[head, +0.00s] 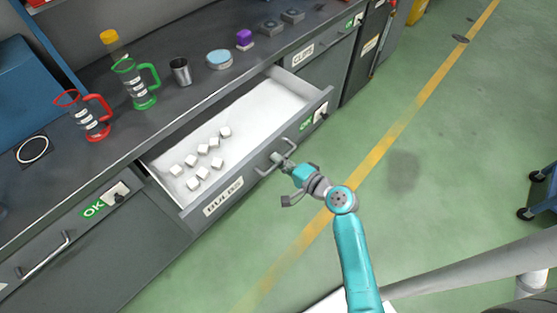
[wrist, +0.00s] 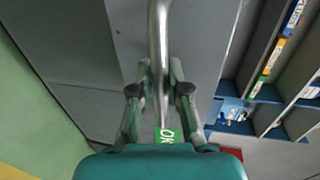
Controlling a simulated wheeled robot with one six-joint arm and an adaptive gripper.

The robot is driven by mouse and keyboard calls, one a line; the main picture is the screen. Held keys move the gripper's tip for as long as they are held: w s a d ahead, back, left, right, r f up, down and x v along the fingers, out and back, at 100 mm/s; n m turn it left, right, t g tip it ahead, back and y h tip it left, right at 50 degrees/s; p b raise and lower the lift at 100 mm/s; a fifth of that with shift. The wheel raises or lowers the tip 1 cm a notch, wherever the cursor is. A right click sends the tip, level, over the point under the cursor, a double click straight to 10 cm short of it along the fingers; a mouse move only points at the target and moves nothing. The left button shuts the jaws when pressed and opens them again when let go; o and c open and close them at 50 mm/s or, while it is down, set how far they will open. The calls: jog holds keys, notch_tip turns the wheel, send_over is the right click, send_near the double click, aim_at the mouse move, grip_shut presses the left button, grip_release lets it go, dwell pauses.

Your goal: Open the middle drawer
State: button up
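The middle drawer (head: 216,198), labelled "BULBS", stands pulled well out from the grey counter. Its white inside shows, with several small white cubes (head: 203,149) toward the left end. Its metal handle (head: 262,171) is on the front panel. My gripper (head: 283,160) is at this handle, outside the drawer front. In the wrist view the handle bar (wrist: 158,30) runs between the two fingers of my gripper (wrist: 160,72), which are closed in on it from both sides. The exact finger contact is hard to see.
On the counter are a red-handled jug (head: 88,117), a green-handled jug (head: 136,84), a metal cup (head: 181,71) and a round blue-rimmed tin (head: 219,59). A closed drawer (head: 50,258) is at lower left.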

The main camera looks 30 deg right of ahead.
jog(key=shift+o, duration=1.3)
jog(key=shift+s, duration=0.1)
jog(key=v, duration=1.1)
jog(key=shift+s, duration=0.4)
jog(key=shift+d, duration=0.1)
